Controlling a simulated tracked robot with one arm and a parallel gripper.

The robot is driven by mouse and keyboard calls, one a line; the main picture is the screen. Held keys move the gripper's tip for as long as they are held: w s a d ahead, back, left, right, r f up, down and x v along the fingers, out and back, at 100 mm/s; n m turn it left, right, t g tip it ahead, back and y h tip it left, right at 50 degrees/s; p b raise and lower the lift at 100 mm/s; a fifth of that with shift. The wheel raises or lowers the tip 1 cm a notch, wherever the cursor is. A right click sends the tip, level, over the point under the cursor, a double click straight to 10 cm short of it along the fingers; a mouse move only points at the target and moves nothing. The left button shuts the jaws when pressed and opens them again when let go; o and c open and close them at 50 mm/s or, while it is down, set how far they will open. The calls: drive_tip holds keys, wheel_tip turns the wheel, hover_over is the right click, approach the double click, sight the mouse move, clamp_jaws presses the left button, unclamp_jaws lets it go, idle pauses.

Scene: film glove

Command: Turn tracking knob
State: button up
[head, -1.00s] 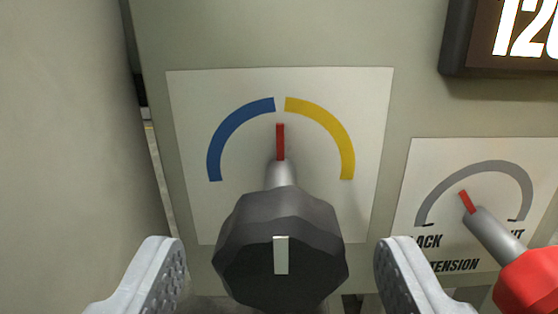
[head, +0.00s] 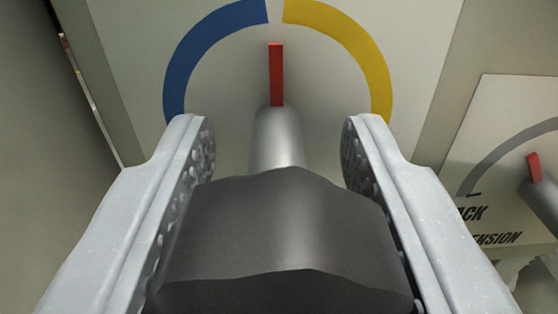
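The tracking knob (head: 278,235) is a large black faceted knob on a grey metal shaft (head: 277,138), low in the middle of the head view. Its red pointer (head: 276,75) points straight up at the gap between a blue arc (head: 205,48) and a yellow arc (head: 355,55) on a pale plate. My gripper (head: 278,150) is open, with one finger on each side of the knob and the fingertips reaching past it beside the shaft. The fingers are very near the knob's sides; I cannot tell whether they touch it.
At the right is a second dial plate (head: 500,130) with a grey arc, a red pointer (head: 534,167) and partly cut-off lettering ending in "ENSION". A dark gap and panel edge (head: 85,80) run along the left.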

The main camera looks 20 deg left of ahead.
drive_tip(key=shift+r+p, duration=0.1)
drive_tip(key=shift+p, duration=0.25)
drive_tip(key=shift+m+p, duration=0.3)
drive_tip(key=shift+p, duration=0.15)
drive_tip(key=m+p, duration=0.1)
drive_tip(key=p, duration=0.2)
drive_tip(key=shift+r+m, duration=0.1)
drive_tip(key=shift+m, duration=0.3)
drive_tip(key=shift+f+m+p, duration=0.25)
drive_tip(key=shift+m+p, duration=0.5)
drive_tip(key=shift+m, duration=0.05)
drive_tip(key=shift+d, duration=0.1)
drive_tip(key=o, duration=1)
